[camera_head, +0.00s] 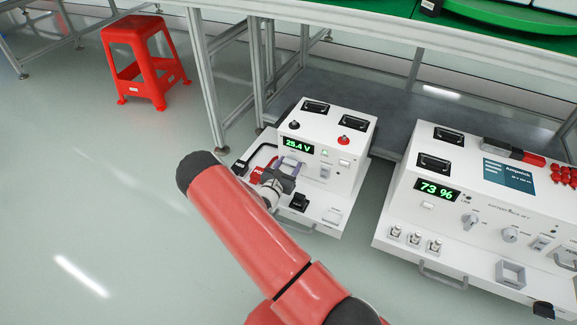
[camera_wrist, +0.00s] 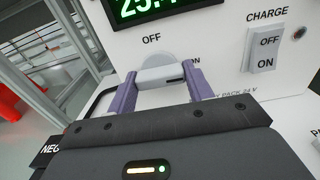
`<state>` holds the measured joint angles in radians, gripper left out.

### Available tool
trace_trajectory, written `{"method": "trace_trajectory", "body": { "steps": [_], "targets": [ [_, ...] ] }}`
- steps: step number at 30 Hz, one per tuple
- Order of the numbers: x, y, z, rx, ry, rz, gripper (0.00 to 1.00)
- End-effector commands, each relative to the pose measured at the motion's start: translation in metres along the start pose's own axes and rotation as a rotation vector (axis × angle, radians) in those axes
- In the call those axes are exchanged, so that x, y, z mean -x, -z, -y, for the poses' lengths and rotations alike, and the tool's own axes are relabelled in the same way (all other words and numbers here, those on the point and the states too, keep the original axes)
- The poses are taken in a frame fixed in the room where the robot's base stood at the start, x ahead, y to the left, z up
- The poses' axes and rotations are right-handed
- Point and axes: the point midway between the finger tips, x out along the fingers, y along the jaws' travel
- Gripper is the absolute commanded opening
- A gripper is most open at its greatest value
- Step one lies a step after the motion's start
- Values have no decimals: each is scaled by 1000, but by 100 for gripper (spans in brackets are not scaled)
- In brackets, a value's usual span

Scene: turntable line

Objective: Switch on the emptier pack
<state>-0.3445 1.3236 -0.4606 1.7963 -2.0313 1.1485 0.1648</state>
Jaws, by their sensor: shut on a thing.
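The left pack (camera_head: 335,150) is a white box with a green display reading 25.4 V. The right pack (camera_head: 450,215) is a larger white box with a display reading 73 %. My gripper (camera_head: 287,168) is at the left pack's front face, just below its display. In the wrist view my purple fingers (camera_wrist: 158,88) are shut on a pale grey knob (camera_wrist: 158,73), one at each side. The knob has a dark mark near its right end. OFF is printed above it and ON is partly visible at its upper right. The knob's lower part is hidden.
A CHARGE rocker switch (camera_wrist: 264,50) sits right of the knob. The left pack's front ledge carries a black part (camera_head: 300,202). A red stool (camera_head: 143,62) stands at the back left. Metal frame legs (camera_head: 204,75) rise behind. The floor at left is clear.

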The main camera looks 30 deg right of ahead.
Motion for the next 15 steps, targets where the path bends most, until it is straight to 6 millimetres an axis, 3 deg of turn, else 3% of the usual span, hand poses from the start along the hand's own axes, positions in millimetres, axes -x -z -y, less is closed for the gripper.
{"method": "trace_trajectory", "body": {
  "steps": [10, 11, 15],
  "targets": [
    [1, 1, 0, -5, -1, -2, 28],
    [1, 1, -1, -5, -1, -2, 52],
    [0, 0, 0, -4, 0, -2, 70]
  ]
}}
